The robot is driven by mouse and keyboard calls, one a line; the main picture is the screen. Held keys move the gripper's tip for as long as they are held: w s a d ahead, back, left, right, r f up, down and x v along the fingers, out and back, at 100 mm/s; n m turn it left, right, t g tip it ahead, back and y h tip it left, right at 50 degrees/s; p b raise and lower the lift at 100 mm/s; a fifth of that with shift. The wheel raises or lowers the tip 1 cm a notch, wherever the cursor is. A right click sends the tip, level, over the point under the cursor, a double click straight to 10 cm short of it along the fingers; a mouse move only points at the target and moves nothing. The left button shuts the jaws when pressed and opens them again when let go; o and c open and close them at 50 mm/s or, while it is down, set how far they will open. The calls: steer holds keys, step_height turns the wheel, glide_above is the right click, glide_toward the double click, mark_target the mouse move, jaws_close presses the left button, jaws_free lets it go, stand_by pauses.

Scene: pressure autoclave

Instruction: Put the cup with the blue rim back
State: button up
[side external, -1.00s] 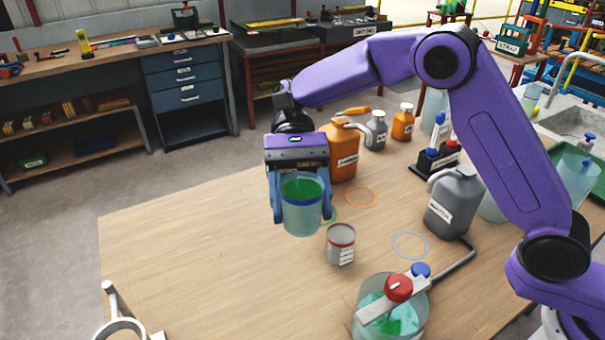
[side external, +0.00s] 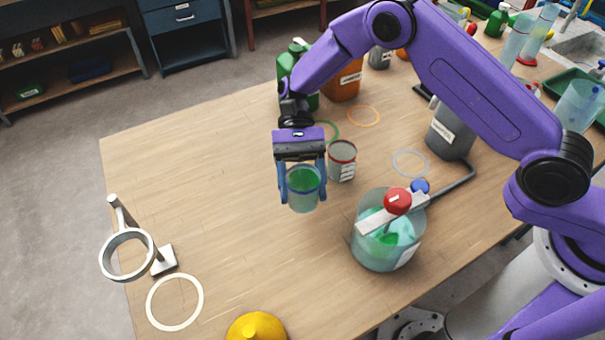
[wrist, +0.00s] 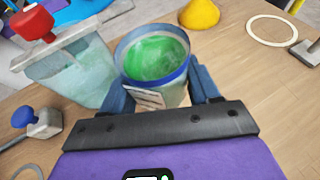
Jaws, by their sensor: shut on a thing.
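The cup with the blue rim (side external: 304,196) is clear with green contents. My gripper (side external: 302,178) is shut on it, one finger on each side, and holds it roughly upright above the middle of the table. In the wrist view the cup (wrist: 155,62) shows its blue rim, green inside and a pale label, between the fingers of my gripper (wrist: 160,92). Flat rings lie on the table: a white ring (side external: 148,302) at front left, a green ring (side external: 338,131), an orange ring (side external: 379,117) and a pale grey-blue ring (side external: 426,168).
A red-rimmed can (side external: 342,164) stands just behind the cup. A clear vessel with a red knob (side external: 398,200) stands to the right. A metal ring holder (side external: 104,262) is at left, a yellow cone (side external: 256,328) in front. Bottles stand behind. The left-middle table is clear.

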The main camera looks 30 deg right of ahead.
mark_target(302, 215)
steer(key=shift+f, duration=2.5)
steer(key=shift+f, duration=0.65)
steer(key=o, duration=1.2)
steer(key=shift+o, duration=0.2)
steer(key=v, duration=0.5)
steer(key=shift+w+r, duration=0.1)
step_height(302, 215, up, 6)
steer(key=shift+r, duration=0.5)
